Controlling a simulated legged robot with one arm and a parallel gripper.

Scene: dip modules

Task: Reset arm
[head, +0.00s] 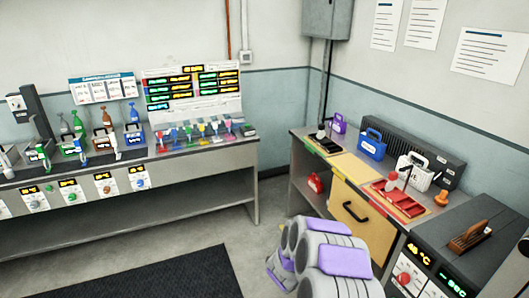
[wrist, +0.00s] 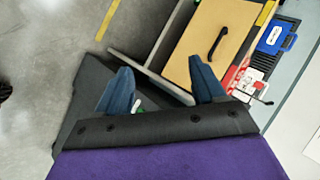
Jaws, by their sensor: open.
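My gripper (wrist: 162,84) shows in the wrist view with its two blue fingers spread wide apart. It is open, and nothing is visible held between the fingertips. Beyond the fingers are a grey panel edge and the yellow drawer front (wrist: 207,38) with its black handle. In the head view my grey and purple arm shows at the bottom middle, in front of the right bench (head: 318,178). The gripper itself cannot be made out there.
A long bench (head: 200,158) with bottles and colored modules stands along the back left wall. The right bench holds a blue case (head: 372,146), a white case (head: 415,172) and a red tray (head: 398,200). A dark mat (head: 170,277) lies on open floor.

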